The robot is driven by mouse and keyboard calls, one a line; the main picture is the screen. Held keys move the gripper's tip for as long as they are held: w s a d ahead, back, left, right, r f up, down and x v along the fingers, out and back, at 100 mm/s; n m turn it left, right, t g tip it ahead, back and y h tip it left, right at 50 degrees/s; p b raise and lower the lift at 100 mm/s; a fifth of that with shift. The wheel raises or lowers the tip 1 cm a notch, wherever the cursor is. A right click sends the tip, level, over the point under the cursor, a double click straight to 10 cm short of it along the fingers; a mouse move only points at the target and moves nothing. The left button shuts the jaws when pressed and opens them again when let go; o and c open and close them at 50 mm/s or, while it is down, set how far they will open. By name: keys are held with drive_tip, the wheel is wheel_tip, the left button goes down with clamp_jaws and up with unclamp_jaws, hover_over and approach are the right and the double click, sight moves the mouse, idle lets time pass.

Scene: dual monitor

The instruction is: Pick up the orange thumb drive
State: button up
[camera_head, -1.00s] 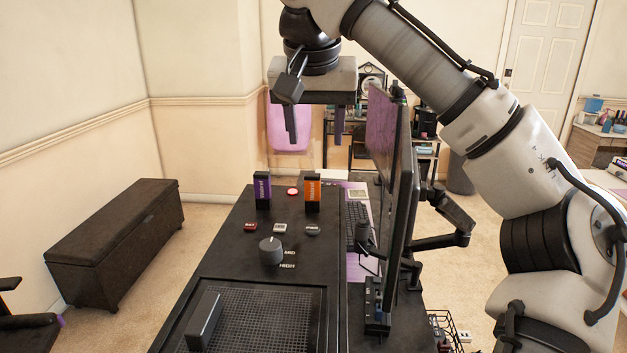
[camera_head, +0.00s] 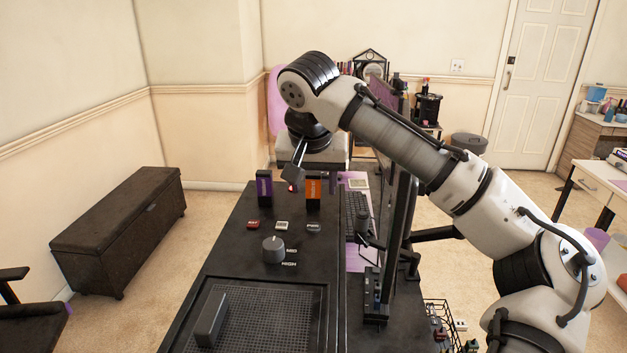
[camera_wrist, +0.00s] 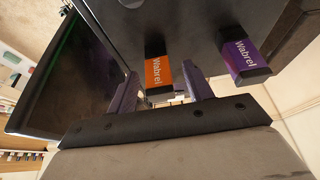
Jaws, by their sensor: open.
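The orange thumb drive (camera_head: 313,193), with black ends, stands upright on the black panel in the head view. In the wrist view the orange thumb drive (camera_wrist: 158,75), lettered "Wabrel", lies in line with the gap between my fingers. My gripper (camera_wrist: 162,88) is open, with a purple finger on either side of that gap. In the head view my gripper (camera_head: 312,180) is low behind the drive, its fingers partly hidden. I cannot tell whether the fingers touch the drive. A purple thumb drive (camera_head: 264,189) stands to the left; it also shows in the wrist view (camera_wrist: 240,56).
The black panel (camera_head: 225,240) carries a knob (camera_head: 273,249), several small buttons and a mesh area with a dark bar (camera_head: 209,318). A monitor (camera_head: 397,215) stands close on the right, beside my arm.

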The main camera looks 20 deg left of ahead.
sight(313, 173)
drive_tip(key=c, duration=1.1)
drive_tip(key=shift+r, duration=0.1)
drive_tip(key=shift+r, duration=9.95)
